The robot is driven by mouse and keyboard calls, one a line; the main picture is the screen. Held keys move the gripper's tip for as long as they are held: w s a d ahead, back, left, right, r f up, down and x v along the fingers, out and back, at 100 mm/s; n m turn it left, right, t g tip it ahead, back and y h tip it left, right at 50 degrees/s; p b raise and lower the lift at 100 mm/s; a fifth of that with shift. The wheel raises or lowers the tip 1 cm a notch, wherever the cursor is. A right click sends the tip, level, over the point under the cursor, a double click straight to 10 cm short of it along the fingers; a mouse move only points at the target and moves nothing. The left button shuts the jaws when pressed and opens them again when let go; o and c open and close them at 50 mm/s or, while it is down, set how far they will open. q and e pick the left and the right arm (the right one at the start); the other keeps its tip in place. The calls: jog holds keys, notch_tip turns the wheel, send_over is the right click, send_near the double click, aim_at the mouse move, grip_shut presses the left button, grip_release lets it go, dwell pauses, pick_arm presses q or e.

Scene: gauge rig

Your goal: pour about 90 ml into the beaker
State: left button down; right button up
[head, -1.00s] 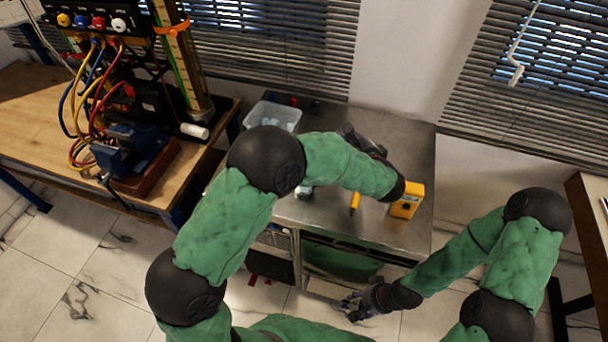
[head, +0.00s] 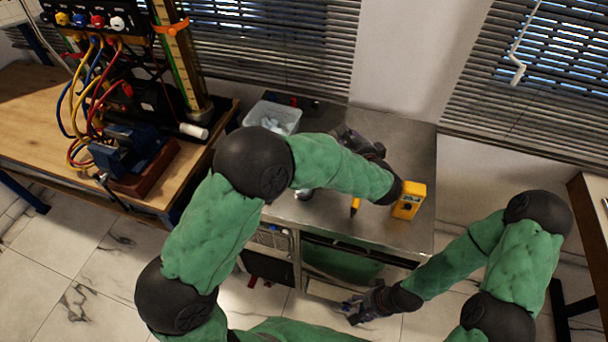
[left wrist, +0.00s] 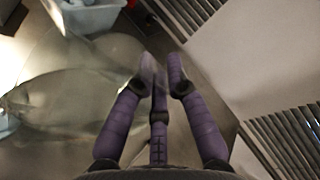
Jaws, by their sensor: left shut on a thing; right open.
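My left gripper (head: 358,143) is over the steel bench at the back, largely hidden by its own forearm in the head view. In the left wrist view its purple fingers (left wrist: 160,68) are closed together on something clear. A large transparent glass shape (left wrist: 60,95) spreads left of the fingers there; its outline is too faint to tell which vessel it is. A small greyish object (head: 304,194) shows under my left forearm in the head view, mostly hidden; I cannot tell whether it is the beaker. My right gripper (head: 362,308) is open and empty, low in front of the bench.
A translucent bin (head: 272,117) with pale contents stands at the bench's back left; the bin also shows in the left wrist view (left wrist: 88,16). A yellow meter (head: 409,200) and a yellow marker (head: 355,206) are on the steel bench (head: 410,150). A hose rig (head: 125,100) stands left.

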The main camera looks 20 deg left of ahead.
pick_arm(q)
jog(key=shift+s+a+r+n+t+b, duration=0.15)
jog(key=shift+r+n+b, duration=0.1)
jog(key=shift+r, duration=0.05)
jog(key=shift+s+a+r+n+t+b, duration=0.1)
jog(key=shift+r+n+t+b, duration=0.1)
jog(key=shift+r+n, duration=0.1)
dwell(0.6)
